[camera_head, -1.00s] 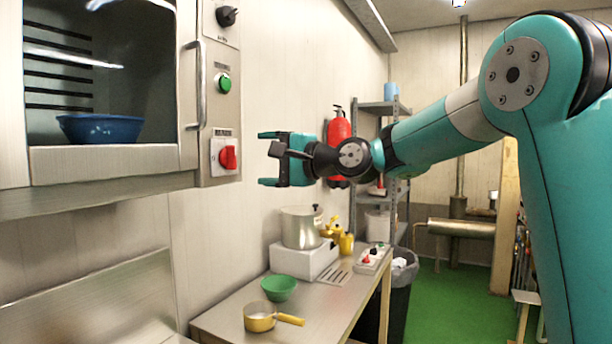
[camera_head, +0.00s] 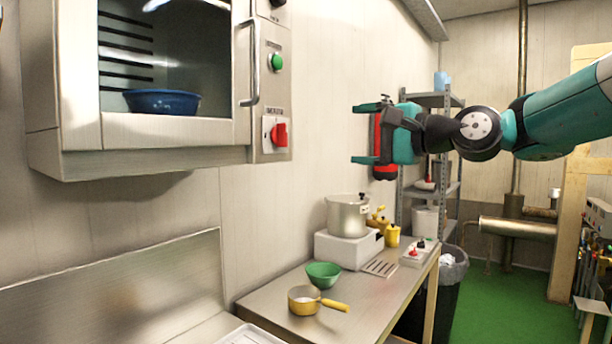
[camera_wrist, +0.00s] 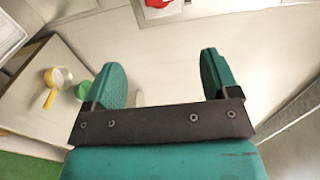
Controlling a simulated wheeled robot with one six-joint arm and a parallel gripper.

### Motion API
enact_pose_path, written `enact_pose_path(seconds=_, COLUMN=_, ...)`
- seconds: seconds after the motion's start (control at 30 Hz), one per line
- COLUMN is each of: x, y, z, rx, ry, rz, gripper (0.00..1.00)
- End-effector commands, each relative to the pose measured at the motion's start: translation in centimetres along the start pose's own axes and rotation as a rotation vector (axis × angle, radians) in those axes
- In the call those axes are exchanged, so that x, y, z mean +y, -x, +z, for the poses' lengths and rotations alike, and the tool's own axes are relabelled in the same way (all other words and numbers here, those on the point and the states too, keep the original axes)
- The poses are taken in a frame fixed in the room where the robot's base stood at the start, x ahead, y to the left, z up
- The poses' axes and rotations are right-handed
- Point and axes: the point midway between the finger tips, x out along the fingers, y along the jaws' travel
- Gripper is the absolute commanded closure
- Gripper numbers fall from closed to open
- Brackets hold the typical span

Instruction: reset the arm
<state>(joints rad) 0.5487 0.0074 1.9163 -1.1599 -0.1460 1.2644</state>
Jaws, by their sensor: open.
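My gripper (camera_head: 368,133) is at the end of my teal arm, raised in the air in front of the wall, above the steel table and to the right of the wall oven. Its two fingers are spread apart with nothing between them. In the wrist view my gripper (camera_wrist: 160,85) also shows both teal fingers wide apart and empty.
The oven (camera_head: 175,135) holds a blue bowl (camera_head: 162,102); its red knob (camera_head: 279,133) faces my gripper. On the steel table (camera_head: 262,300) are a pot (camera_head: 347,217), a green bowl (camera_head: 323,275) and a yellow saucepan (camera_head: 303,302).

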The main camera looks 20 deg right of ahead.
Motion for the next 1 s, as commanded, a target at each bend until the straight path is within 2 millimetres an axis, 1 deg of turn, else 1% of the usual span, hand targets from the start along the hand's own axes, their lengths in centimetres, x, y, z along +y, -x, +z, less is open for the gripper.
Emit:
enact_pose_path(seconds=0.13, x=0.3, y=-0.2, z=0.4, rx=-0.006, ry=0.011, rz=0.013, gripper=0.19)
enact_pose_path(seconds=0.17, x=0.7, y=-0.3, z=0.7, rx=-0.011, ry=0.022, rz=0.025, gripper=0.19)
enact_pose_path(seconds=0.23, x=2.0, y=-0.9, z=2.2, rx=-0.036, ry=0.066, rz=0.074, gripper=0.19)
enact_pose_path(seconds=0.27, x=2.8, y=-1.2, z=3.1, rx=-0.053, ry=0.095, rz=0.106, gripper=0.19)
enact_pose_path(seconds=0.37, x=6.5, y=-1.8, z=7.2, rx=-0.14, ry=0.228, rz=0.24, gripper=0.19)
enact_pose_path(seconds=0.4, x=8.3, y=-1.8, z=9.0, rx=-0.187, ry=0.293, rz=0.301, gripper=0.19)
enact_pose_path(seconds=0.47, x=11.1, y=-1.3, z=11.8, rx=-0.271, ry=0.393, rz=0.392, gripper=0.19)
enact_pose_path(seconds=0.5, x=12.8, y=-0.8, z=13.7, rx=-0.332, ry=0.462, rz=0.449, gripper=0.19)
enact_pose_path(seconds=0.57, x=15.5, y=0.5, z=16.3, rx=-0.432, ry=0.563, rz=0.528, gripper=0.19)
enact_pose_path(seconds=0.6, x=17.2, y=1.5, z=17.9, rx=-0.506, ry=0.631, rz=0.578, gripper=0.19)
enact_pose_path(seconds=0.67, x=19.6, y=3.4, z=20.2, rx=-0.622, ry=0.731, rz=0.645, gripper=0.19)
enact_pose_path(seconds=0.7, x=21.1, y=4.8, z=21.6, rx=-0.701, ry=0.793, rz=0.684, gripper=0.19)
enact_pose_path(seconds=0.77, x=23.0, y=7.0, z=23.2, rx=-0.819, ry=0.879, rz=0.733, gripper=0.19)
enact_pose_path(seconds=0.8, x=24.1, y=8.4, z=24.1, rx=-0.893, ry=0.929, rz=0.759, gripper=0.19)
enact_pose_path(seconds=0.83, x=24.9, y=9.4, z=24.7, rx=-0.945, ry=0.964, rz=0.775, gripper=0.19)
enact_pose_path(seconds=0.9, x=26.2, y=11.5, z=25.6, rx=-1.049, ry=1.027, rz=0.806, gripper=0.19)
enact_pose_path(seconds=1.0, x=27.4, y=13.5, z=26.3, rx=-1.153, ry=1.085, rz=0.828, gripper=0.19)
